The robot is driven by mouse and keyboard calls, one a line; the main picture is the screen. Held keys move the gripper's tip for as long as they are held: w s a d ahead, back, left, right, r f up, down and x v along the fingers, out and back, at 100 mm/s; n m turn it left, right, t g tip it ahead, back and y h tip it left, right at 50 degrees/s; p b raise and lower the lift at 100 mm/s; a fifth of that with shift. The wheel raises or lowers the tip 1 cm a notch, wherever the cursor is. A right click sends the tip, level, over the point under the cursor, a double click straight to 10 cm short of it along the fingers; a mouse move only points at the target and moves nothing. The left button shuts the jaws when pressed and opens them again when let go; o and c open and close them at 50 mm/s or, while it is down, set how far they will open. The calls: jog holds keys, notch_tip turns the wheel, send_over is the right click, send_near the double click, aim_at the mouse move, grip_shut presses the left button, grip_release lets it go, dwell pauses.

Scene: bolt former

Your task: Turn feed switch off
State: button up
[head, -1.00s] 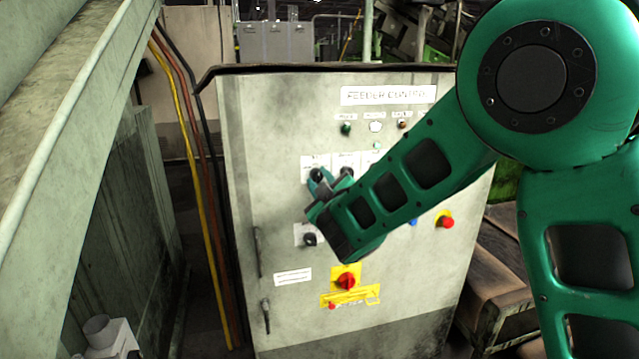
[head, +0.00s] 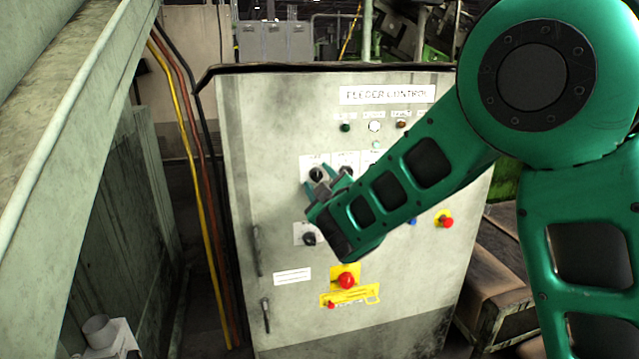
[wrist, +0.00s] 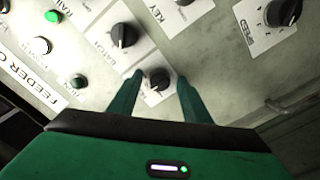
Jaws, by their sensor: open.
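A black rotary knob (wrist: 158,79) on a white label plate sits between my fingers in the wrist view. Its label is too small to read surely, so I cannot confirm that it is the feed switch. My gripper (wrist: 155,92) is open, with one finger on each side of this knob; contact is not clear. In the head view my gripper (head: 321,180) is at the upper-left knob (head: 316,174) on the grey feeder control cabinet (head: 265,130). My forearm hides part of the panel.
A knob labelled BATCH (wrist: 123,36) and a SPEED knob (wrist: 275,12) are nearby. A lower black knob (head: 309,239), a red knob on yellow (head: 347,281) and a red button (head: 447,222) are also on the panel. Yellow cable (head: 190,150) runs left of the cabinet.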

jog(key=v, duration=1)
jog(key=shift+s+d, duration=0.15)
jog(key=shift+s, duration=0.15)
jog(key=w+d+f+m+g+h, duration=0.15)
jog(key=d+m+h, duration=0.3)
jog(key=d, duration=0.75)
jog(key=s+d+f+m+g+h, duration=0.2)
jog(key=d+m, duration=0.1)
jog(key=d, duration=0.5)
jog(key=s+d+f+m+g+h, duration=0.2)
jog(key=s+d+g, duration=0.1)
jog(key=d, duration=0.5)
jog(key=s+d+f+m+g+h, duration=0.2)
jog(key=d+m, duration=0.1)
jog(key=d, duration=0.4)
jog(key=s+d+f+m+g, duration=0.2)
jog(key=s+d+f+g, duration=0.1)
jog(key=s+d, duration=0.4)
jog(key=s+a+m+g+y, duration=0.2)
jog(key=s+m+g+y, duration=0.2)
jog(key=s, duration=1.9)
jog(key=shift+s+a+f+g+y, duration=0.2)
jog(key=shift+s+a+g+y, duration=0.1)
jog(key=shift+g+y, duration=0.6)
